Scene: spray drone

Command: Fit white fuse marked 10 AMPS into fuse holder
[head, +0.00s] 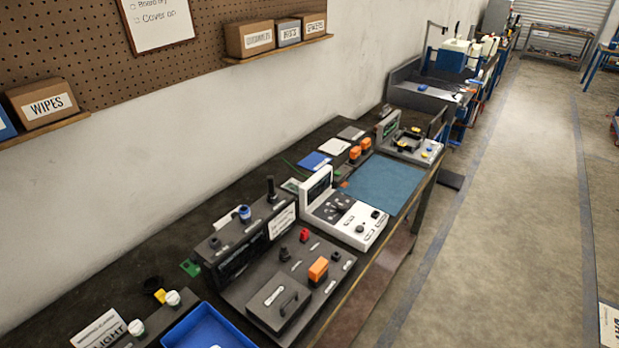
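I cannot pick out a white fuse marked 10 AMPS at this distance; no such marking is readable. A small white item (215,346) shows at the bottom edge of the picture, inside the blue tray (240,334), but I cannot tell what it is. A fuse holder cannot be told for certain among the fittings on the dark panel unit (238,292), which carries a lidded box with a handle (278,303), an orange block (318,269) and a red knob (304,235). Neither of my grippers is in the head view.
The dark workbench (345,310) runs along the wall. It also bears a white console (350,222), a blue mat (385,184), white-capped pieces (172,298) and a tilted sign (100,330). Shelf boxes (45,104) hang above. The floor aisle (500,200) at right is clear.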

